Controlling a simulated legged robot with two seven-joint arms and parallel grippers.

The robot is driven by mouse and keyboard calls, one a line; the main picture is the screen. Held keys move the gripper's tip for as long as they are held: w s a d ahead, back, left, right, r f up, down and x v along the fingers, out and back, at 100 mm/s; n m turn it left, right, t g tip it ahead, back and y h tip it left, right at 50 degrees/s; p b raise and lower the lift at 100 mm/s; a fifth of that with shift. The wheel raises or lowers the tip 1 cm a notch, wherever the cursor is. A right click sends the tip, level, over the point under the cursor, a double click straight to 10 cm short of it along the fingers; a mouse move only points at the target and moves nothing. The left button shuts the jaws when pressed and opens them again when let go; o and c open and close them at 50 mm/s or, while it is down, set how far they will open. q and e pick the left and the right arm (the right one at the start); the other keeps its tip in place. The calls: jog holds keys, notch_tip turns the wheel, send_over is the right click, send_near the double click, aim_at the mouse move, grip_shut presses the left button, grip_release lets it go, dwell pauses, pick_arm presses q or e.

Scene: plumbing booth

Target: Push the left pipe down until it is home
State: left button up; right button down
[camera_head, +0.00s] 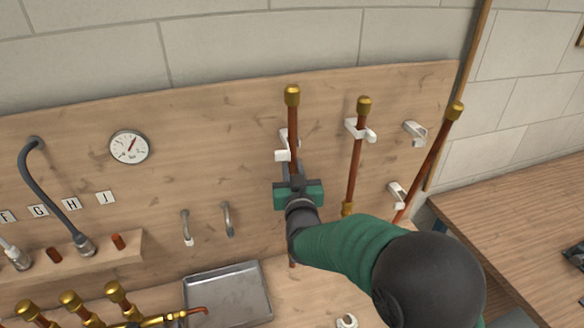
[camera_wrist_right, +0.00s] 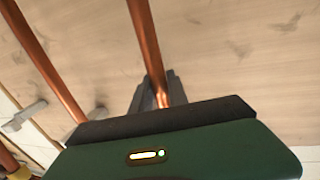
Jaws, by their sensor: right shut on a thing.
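The left pipe (camera_head: 293,128) is copper with a brass cap on top and stands upright in front of the wooden board. My right gripper (camera_head: 292,178) is shut on it below its white clip (camera_head: 283,150). In the right wrist view the pipe (camera_wrist_right: 147,45) runs down between the dark fingers (camera_wrist_right: 160,90). A short piece of the pipe shows below my gripper in the head view. Its lower end is hard to make out there. My left gripper is not in view.
A middle pipe (camera_head: 356,160) stands in a white clip (camera_head: 360,130). A right pipe (camera_head: 430,160) leans to the right, near two white clips. A metal tray (camera_head: 228,293) and brass fittings (camera_head: 115,292) lie lower left. A gauge (camera_head: 129,147) hangs on the board.

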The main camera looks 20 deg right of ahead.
notch_tip(320, 180, down, 6)
jog(key=b, duration=0.5)
jog(key=shift+r+b, duration=0.15)
jog(key=shift+b, duration=0.15)
jog(key=c, duration=1.6)
grip_release()
jog(key=o, duration=0.3)
jog(key=shift+r, duration=0.1)
jog(key=shift+s, duration=0.1)
